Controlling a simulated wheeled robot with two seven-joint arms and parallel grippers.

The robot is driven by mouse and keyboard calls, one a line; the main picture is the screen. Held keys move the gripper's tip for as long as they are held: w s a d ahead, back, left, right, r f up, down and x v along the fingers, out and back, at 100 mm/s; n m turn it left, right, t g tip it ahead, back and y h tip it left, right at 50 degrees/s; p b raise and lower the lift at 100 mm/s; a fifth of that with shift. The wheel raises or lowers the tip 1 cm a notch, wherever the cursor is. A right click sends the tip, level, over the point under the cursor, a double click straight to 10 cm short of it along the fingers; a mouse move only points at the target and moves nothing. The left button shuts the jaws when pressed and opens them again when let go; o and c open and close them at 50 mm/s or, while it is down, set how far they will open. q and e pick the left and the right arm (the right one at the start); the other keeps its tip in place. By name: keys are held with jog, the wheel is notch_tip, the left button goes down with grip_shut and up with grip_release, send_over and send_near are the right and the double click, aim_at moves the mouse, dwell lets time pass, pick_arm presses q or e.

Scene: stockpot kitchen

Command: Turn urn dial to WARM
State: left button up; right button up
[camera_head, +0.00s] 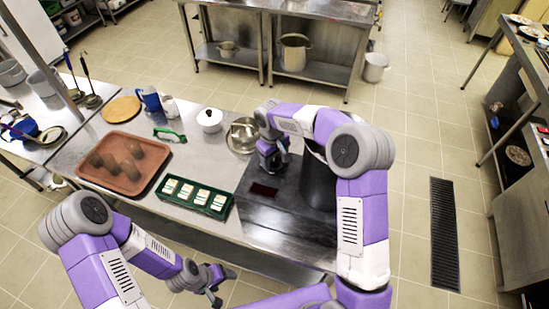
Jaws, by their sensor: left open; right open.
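The dark urn (318,184) stands at the right end of the steel counter, partly hidden by my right arm. Its dial and markings cannot be made out. My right gripper (271,163) points down just left of the urn, over the dark surface there; whether it touches anything cannot be told. It is open. My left gripper (225,287) is open and empty, low in front of the counter's front edge.
A green tray (164,198) with pale packets and a brown tray (88,175) with several cups lie on the counter (214,160). A white lidded pot (209,120) and a metal bowl (238,148) stand behind. A dark red patch (264,191) lies near my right gripper.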

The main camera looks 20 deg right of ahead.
jog(key=c, duration=1)
jog(key=shift+f+m+b, duration=0.1)
jog(key=shift+m+b, duration=0.35)
jog(key=shift+m, duration=0.55)
jog(key=m, duration=0.2)
jog(key=shift+a+m, duration=0.1)
jog(key=shift+m, duration=0.2)
jog(key=m, duration=0.3)
jog(key=shift+m+b, duration=0.3)
jog(key=shift+b, duration=0.05)
jog(key=shift+c, duration=0.2)
jog(key=shift+w+m+g, duration=0.1)
jog(key=shift+m+g, duration=0.2)
jog(key=shift+m, duration=1.6)
